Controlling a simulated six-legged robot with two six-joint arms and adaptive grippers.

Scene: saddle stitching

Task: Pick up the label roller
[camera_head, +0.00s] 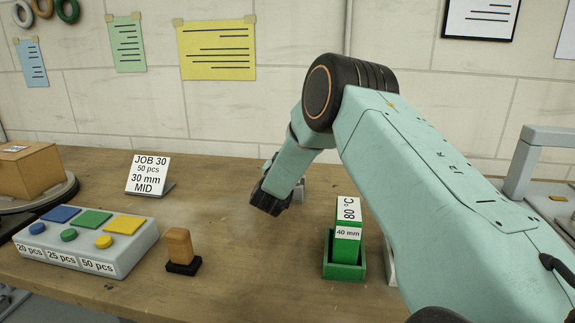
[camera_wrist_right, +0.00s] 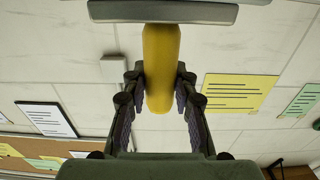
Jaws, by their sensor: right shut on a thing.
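The label roller (camera_wrist_right: 162,65) shows in the right wrist view as a yellow handle with a grey bar across its far end. My right gripper (camera_wrist_right: 160,95) is shut on the yellow handle, one dark finger on each side. In the head view my right arm comes in from the right and bends down, with the dark right gripper (camera_head: 270,198) over the middle of the table. The roller cannot be made out clearly there; the gripper and arm hide most of that spot. My left gripper is not in view.
A green holder (camera_head: 345,268) with an "80 °C, 40 mm" block stands close to my right arm. A button box (camera_head: 85,250), a wooden-handled stamp (camera_head: 180,248), a JOB 30 card (camera_head: 148,174) and a cardboard box (camera_head: 30,172) are at left. The wooden table (camera_head: 240,280) is clear in front.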

